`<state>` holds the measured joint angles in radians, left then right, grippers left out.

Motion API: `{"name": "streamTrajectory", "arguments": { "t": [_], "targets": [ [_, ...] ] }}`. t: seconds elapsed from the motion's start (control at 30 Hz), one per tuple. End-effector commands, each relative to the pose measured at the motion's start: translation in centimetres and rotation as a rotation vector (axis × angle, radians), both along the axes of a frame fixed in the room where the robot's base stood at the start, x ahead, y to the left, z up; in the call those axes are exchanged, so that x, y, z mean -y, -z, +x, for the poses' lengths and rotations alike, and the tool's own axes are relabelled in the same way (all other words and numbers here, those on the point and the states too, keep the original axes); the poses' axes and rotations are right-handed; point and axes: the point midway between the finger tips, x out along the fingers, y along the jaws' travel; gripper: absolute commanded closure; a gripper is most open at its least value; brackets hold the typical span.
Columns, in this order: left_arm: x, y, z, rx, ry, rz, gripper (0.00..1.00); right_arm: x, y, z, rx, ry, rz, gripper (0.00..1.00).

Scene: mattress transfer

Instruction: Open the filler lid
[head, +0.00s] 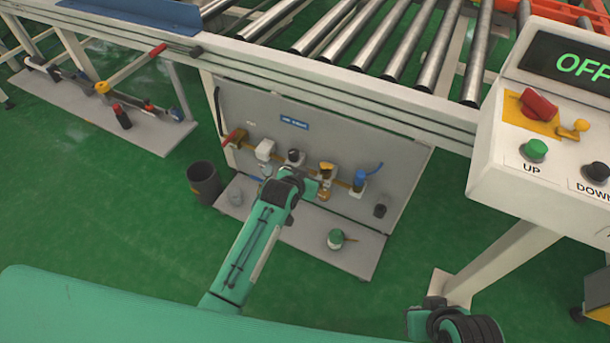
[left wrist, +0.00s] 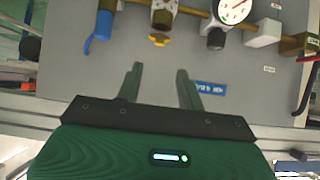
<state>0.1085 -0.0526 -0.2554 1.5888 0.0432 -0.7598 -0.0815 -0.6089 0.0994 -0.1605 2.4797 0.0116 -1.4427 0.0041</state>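A small yellow cap (head: 326,168) sits on a fitting along the pipe on the grey upright panel. It may be the filler lid; I cannot be sure. A yellow wing-shaped piece (left wrist: 159,40) shows on a fitting in the left wrist view. My left gripper (left wrist: 160,72) is open and empty, with its two fingers pointing toward that piece and a gap between. In the head view my left gripper (head: 319,187) is in front of the panel fittings, and its wrist hides part of them.
The panel (head: 395,155) carries a blue fitting (head: 359,180), a white box (head: 265,149) and a blue label (head: 294,122). A gauge (left wrist: 235,10) shows in the wrist view. A dark bin (head: 203,183) and a green-and-white pot (head: 335,239) stand below. A control box (head: 545,185) is at right.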

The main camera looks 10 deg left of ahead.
Motion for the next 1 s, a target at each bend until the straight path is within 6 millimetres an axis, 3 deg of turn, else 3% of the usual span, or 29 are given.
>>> {"name": "streamTrajectory", "arguments": {
  "t": [0.2,0.57,0.7,0.77,0.87,1.0],
  "targets": [
    [-0.6,-1.5,-1.8,0.000,0.001,0.001,0.62,0.7,-0.2,-0.6,-0.051,0.013,-0.020,1.00],
    [-0.7,-1.6,-2.2,0.000,0.001,0.001,0.62,0.9,-0.1,-0.7,-0.064,0.016,-0.024,1.00],
    [-1.0,-1.5,-2.9,-0.011,-0.003,0.002,0.87,0.8,0.0,-0.7,-0.063,0.016,-0.024,1.00],
    [-1.5,-1.2,-4.0,-0.033,-0.008,0.005,0.99,0.8,0.0,-0.7,-0.063,0.015,-0.023,1.00],
    [-2.9,-0.6,-7.5,-0.094,-0.023,0.014,1.00,0.8,0.0,-0.7,-0.063,0.015,-0.023,1.00],
    [-5.4,-0.3,-13.8,-0.204,-0.050,0.035,1.00,0.8,0.0,-0.7,-0.063,0.015,-0.023,1.00]
  ]
}}
